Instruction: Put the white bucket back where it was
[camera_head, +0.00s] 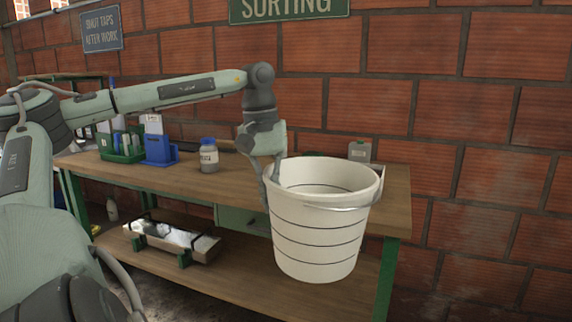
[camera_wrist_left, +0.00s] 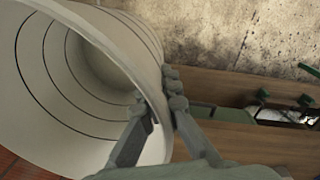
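The white bucket (camera_head: 318,235), with dark rings around it and a wire handle, is upright in front of the workbench's front edge, with no support visible under it. My left gripper (camera_head: 270,180) is at the left side of its rim. In the left wrist view, one finger is inside the bucket (camera_wrist_left: 85,70) and one outside, and the left gripper (camera_wrist_left: 158,100) is shut on the bucket's wall. The bucket hides part of the bench behind it. My right gripper is not in view.
A brick wall stands behind.

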